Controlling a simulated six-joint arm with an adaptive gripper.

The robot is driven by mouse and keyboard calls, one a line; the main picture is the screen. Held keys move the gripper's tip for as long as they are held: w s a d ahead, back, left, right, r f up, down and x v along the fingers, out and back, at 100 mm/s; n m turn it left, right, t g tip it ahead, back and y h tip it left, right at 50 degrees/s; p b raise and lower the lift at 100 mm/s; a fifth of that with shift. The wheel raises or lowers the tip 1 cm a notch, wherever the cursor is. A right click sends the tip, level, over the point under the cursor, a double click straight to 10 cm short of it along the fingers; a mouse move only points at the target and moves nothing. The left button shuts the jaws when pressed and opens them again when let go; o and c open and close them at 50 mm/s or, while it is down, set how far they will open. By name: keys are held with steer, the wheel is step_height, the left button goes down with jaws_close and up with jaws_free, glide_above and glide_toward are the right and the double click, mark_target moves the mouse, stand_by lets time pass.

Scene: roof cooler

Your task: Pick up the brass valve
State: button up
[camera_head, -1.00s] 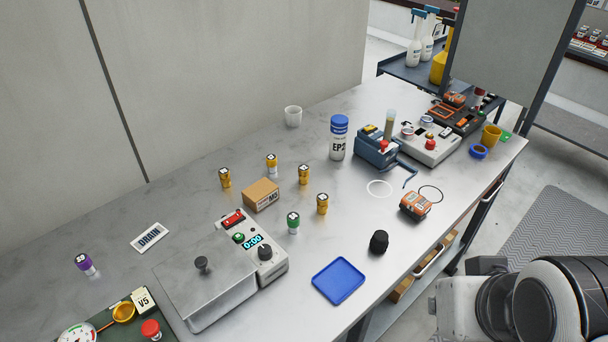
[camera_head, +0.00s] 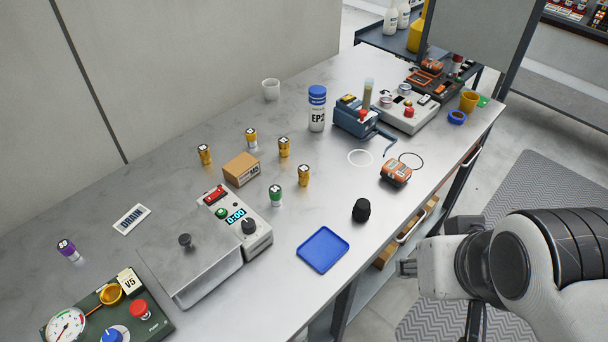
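No single part is clearly marked as the brass valve. Several small brass-coloured cylinders with marked tops stand upright on the bench: one at the left (camera_head: 205,154), one by the back with a paler lower body (camera_head: 251,138), one to its right (camera_head: 284,147) and one nearer the front (camera_head: 303,176). They stand around a cardboard box (camera_head: 241,169). My arm is at the lower right, beyond the bench's front edge and well apart from these cylinders. A small grey part (camera_head: 406,268) shows at its left end, perhaps my gripper; its fingers cannot be made out.
A green-capped cylinder (camera_head: 275,196), a lidded machine with a timer (camera_head: 198,262), a blue tray (camera_head: 322,250) and a black knob (camera_head: 361,210) are on the bench (camera_head: 330,205). A white EP2 bottle (camera_head: 316,110) and a crank device (camera_head: 358,118) stand farther right.

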mark_target(304, 172)
steer(key=shift+o, duration=0.4)
